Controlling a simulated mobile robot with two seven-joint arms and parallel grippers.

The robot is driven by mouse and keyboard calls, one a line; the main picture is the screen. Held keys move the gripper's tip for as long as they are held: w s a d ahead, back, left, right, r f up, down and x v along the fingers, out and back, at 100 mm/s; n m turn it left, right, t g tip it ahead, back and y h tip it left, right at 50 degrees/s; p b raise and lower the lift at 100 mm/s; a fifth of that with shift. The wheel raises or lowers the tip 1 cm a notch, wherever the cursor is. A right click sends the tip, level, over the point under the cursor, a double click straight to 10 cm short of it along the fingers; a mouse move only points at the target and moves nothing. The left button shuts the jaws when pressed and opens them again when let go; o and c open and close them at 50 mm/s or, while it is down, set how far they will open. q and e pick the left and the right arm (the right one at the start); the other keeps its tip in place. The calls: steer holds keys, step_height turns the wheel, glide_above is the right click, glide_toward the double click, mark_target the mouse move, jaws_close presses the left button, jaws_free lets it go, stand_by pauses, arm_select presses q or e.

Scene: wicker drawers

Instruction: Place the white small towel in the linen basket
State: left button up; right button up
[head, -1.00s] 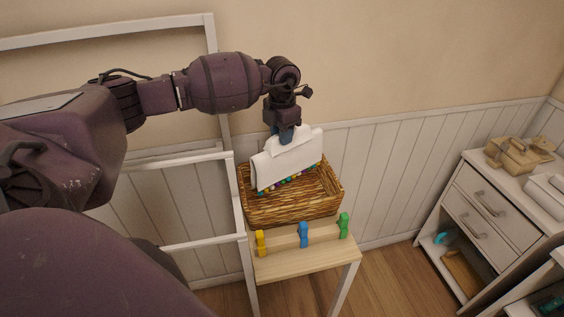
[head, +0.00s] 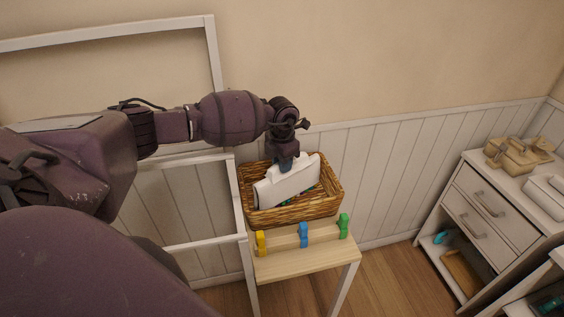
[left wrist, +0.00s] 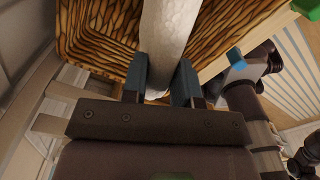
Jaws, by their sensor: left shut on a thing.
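The white small towel (head: 289,186) is folded and hangs from my left gripper (head: 287,163). The gripper is shut on its upper edge. The towel's lower part is inside the wicker linen basket (head: 268,217), below the level of the rim. Small coloured items show beside the towel's lower edge in the basket. In the left wrist view, the towel (left wrist: 166,40) stands between the two fingers (left wrist: 162,82), with the basket's woven wall (left wrist: 105,22) around it.
The basket stands on a small wooden table (head: 300,263). A wooden strip with yellow (head: 261,243), blue (head: 303,235) and green (head: 344,225) clips is in front of it. A white rack frame (head: 238,200) is close on the left. A white drawer cabinet (head: 480,205) stands at the right.

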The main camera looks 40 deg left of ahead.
arm_select(q)
steer(key=shift+f, duration=0.1)
arm_select(e)
steer(key=shift+w, duration=0.2)
arm_select(q)
steer(key=o, duration=1)
arm_select(e)
steer(key=shift+w+r, duration=0.2)
steer(key=shift+w, duration=0.1)
arm_select(q)
steer(key=shift+r, duration=0.3)
step_height(320, 180, up, 12)
steer(key=shift+f+b, duration=0.1)
steer(key=shift+b, duration=0.45)
arm_select(e)
steer(key=shift+a+f, duration=0.1)
steer(key=shift+f, duration=0.45)
steer(key=shift+s, duration=0.15)
